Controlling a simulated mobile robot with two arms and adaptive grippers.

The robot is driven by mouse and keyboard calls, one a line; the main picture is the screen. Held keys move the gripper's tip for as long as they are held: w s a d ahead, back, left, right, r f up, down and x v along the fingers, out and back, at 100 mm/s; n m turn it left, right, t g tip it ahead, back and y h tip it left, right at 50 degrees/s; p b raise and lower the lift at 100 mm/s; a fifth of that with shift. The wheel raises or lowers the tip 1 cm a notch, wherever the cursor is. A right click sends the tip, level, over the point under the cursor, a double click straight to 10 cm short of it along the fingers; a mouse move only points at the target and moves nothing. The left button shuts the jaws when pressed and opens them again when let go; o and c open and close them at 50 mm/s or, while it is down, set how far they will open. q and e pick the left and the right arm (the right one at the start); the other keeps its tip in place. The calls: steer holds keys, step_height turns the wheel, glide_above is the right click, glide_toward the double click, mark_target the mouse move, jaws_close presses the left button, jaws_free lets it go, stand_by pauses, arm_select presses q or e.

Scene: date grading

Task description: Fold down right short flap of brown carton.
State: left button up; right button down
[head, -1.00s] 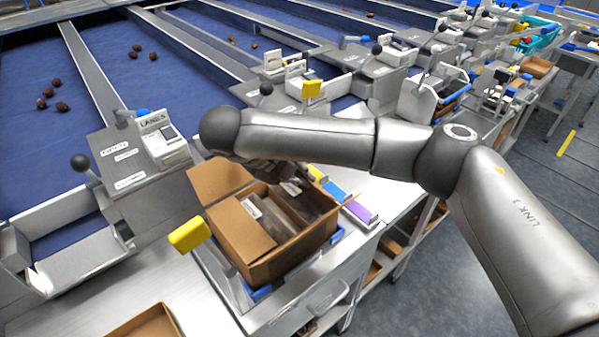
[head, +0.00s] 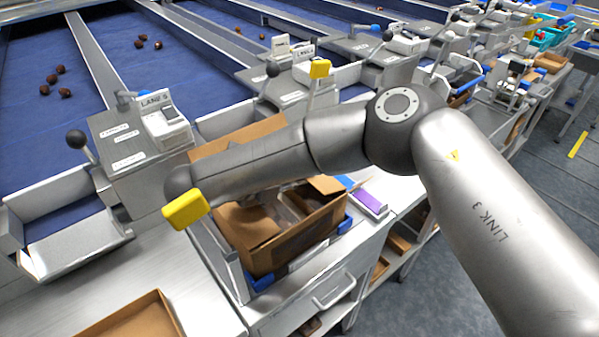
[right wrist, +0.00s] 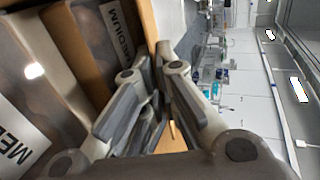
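The brown carton (head: 290,246) stands open on the steel bench. A long flap (head: 240,136) rises at its far side, partly behind my right arm. One flap (head: 246,222) lies inward over the left part of the opening. A small flap (head: 326,185) at the right end is tilted over the opening. In the right wrist view, packs labelled MEDIUM (right wrist: 120,32) lie beside a carton wall (right wrist: 149,22). My right gripper (right wrist: 157,58) is at the carton, with its fingertips close together and nothing clearly held. The forearm mostly hides it in the head view. My left gripper is not in view.
A brown tray (head: 132,318) is at the front left. Lane consoles (head: 140,135) line the far side. Bare bench lies left of the carton.

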steer(key=c, duration=1.7)
jaws_free()
step_height(320, 180, up, 10)
steer(key=shift+r, duration=0.1)
